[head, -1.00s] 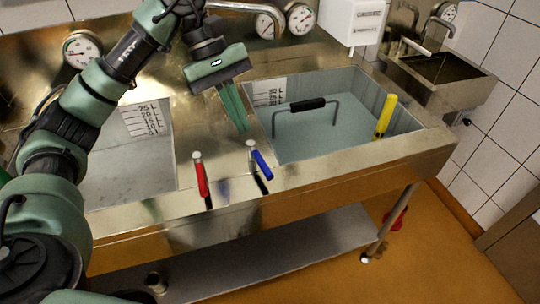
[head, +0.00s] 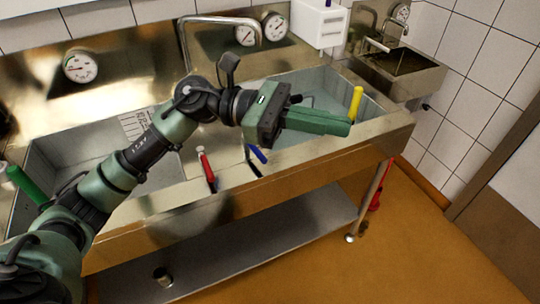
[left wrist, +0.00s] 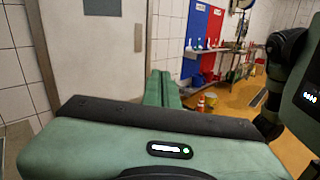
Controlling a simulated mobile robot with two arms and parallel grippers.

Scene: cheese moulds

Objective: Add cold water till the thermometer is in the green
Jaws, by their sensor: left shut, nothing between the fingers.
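My left gripper (head: 351,124) is shut and empty, its green fingers pointing right above the front part of the right basin (head: 372,128). Its fingers also show in the left wrist view (left wrist: 165,89). The blue lever (head: 257,154) stands at the front edge, left of and below the fingers, apart from them. The red lever (head: 207,168) is left of it. Round white dials hang on the back panel: one at left (head: 80,66) and two at centre (head: 246,36) (head: 275,27). Their needles and any green band are too small to read. My right gripper is out of view.
A bent spout (head: 222,20) rises between the basins. A yellow handle (head: 356,102) stands in the right basin, a green one (head: 27,186) at the left basin. A small sink (head: 400,72) is at right. The orange floor (head: 420,240) is clear.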

